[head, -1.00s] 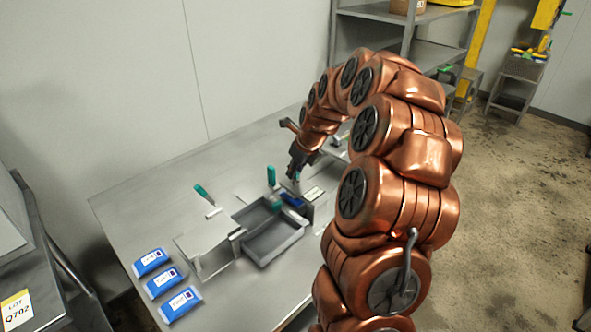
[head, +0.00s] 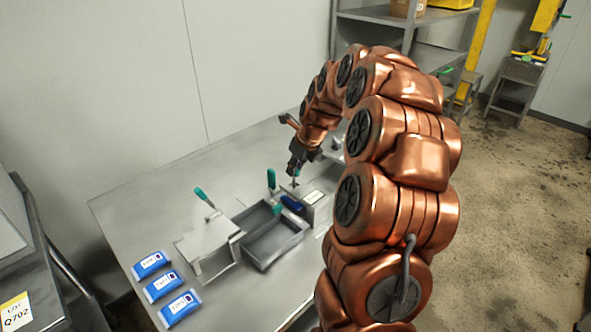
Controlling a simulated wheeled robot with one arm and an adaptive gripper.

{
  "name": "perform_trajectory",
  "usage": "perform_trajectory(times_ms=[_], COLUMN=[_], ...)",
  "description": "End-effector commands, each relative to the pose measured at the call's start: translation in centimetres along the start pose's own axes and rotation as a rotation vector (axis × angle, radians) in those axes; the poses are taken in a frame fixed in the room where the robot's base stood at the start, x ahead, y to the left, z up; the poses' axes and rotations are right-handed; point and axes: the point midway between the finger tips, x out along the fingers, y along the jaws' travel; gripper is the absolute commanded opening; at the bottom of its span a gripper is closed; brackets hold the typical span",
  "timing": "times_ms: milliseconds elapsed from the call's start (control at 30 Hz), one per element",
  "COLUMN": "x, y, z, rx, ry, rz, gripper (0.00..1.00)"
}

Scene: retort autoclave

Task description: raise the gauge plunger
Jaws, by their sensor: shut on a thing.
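My gripper (head: 296,172) is at the back right of the steel table, above a grey gauge block with a pale label (head: 314,197). Its fingers are small and dark in this view. They are shut on what looks like the gauge plunger (head: 295,183), a thin upright piece just below the fingertips. Most of the plunger is hidden by the fingers, and its exact height is hard to tell. A blue pouch (head: 293,204) lies at the gauge block, beside the tray.
A grey open tray (head: 272,246) and a metal box (head: 207,247) stand left of the gauge. Teal handles (head: 271,179) (head: 203,194) stick up behind them. Several blue pouches (head: 163,284) lie at the table's front left. The wall is close behind the table (head: 150,212).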

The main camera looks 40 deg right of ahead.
Motion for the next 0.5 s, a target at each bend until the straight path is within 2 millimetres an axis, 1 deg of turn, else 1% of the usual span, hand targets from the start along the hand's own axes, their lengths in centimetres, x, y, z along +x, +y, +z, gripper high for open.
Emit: perform_trajectory(times_ms=[100, 133, 367, 500], x=[-0.34, -0.35, -0.3, -0.25], y=[-0.1, -0.11, -0.07, -0.06], z=[0.26, 0.27, 0.24, 0.21], rx=[0.0, 0.0, 0.0, 0.0], ry=[-0.007, -0.007, -0.006, -0.005], rz=[-0.004, -0.004, -0.003, -0.003], gripper=[0.0, 0.17, 0.41, 0.42])
